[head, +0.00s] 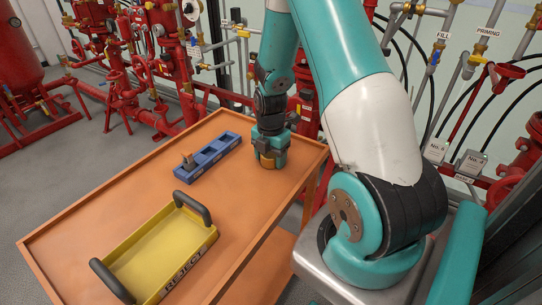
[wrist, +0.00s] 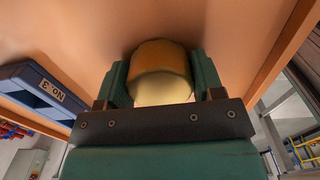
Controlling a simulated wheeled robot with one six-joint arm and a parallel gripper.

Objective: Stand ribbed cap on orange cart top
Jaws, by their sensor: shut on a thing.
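My gripper (head: 269,153) points down over the far right part of the orange cart top (head: 136,188). It is shut on the ribbed cap (head: 268,163), a brass-yellow round piece whose lower edge shows below the fingers. In the wrist view the cap (wrist: 162,68) sits between both green fingers, close to the orange surface. I cannot tell whether the cap touches the cart top. Its ribs are not clear in either view.
A blue compartment tray (head: 208,157) lies left of my gripper, with a small brownish part (head: 188,161) at its left end. A yellow REJECT tray (head: 160,250) with dark handles stands nearer. Bare cart top lies between them. Red pipework stands behind.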

